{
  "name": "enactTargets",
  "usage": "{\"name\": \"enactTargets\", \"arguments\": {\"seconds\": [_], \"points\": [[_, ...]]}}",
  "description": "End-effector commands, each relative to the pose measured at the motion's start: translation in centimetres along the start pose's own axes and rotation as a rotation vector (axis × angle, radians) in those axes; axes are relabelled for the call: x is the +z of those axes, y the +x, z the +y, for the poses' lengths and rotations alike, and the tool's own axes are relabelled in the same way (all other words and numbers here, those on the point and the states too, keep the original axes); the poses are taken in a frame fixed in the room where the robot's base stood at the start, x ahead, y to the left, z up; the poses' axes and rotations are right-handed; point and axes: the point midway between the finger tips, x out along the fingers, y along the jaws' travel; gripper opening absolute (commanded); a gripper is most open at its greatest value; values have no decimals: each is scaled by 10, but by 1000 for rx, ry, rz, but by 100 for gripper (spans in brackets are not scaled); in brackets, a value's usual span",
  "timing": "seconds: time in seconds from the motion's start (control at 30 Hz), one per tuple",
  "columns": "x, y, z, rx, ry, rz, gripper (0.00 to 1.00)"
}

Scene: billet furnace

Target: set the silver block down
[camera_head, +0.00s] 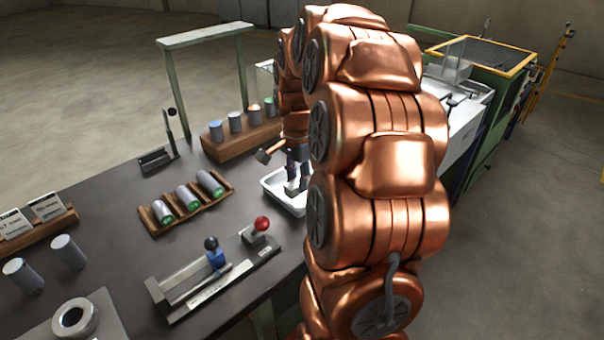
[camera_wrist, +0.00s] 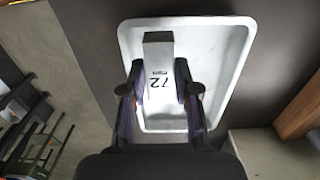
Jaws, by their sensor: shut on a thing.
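A silver block (camera_wrist: 158,52) with the dark marking "72" on its face sits between the two fingers of my gripper (camera_wrist: 160,82) in the wrist view. The fingers close on its sides. The white tray (camera_wrist: 238,62) lies behind and around the block in that view. In the head view my gripper (camera_head: 297,182) points down into the white tray (camera_head: 276,186) at the table's right edge. The block cannot be made out clearly there. I cannot tell whether its underside touches the tray floor.
A wooden rack (camera_head: 152,222) with several cylinders lies left of the tray. A wooden stand (camera_head: 222,148) with several cylinders stands behind it. A red-knobbed lever (camera_head: 262,224) and a blue-based fixture (camera_head: 216,260) stand in front. My arm hides the table's right side.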

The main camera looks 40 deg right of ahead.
Motion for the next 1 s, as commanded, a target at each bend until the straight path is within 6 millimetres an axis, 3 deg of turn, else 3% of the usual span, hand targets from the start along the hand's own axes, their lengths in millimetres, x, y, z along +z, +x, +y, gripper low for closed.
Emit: {"name": "enactTargets", "arguments": {"seconds": [0.4,0.63,1.0], "points": [[-40,3,-31,-2,-1,1,0],[-43,8,-33,0,-1,1,0],[-43,39,-33,-4,0,2,0]]}}
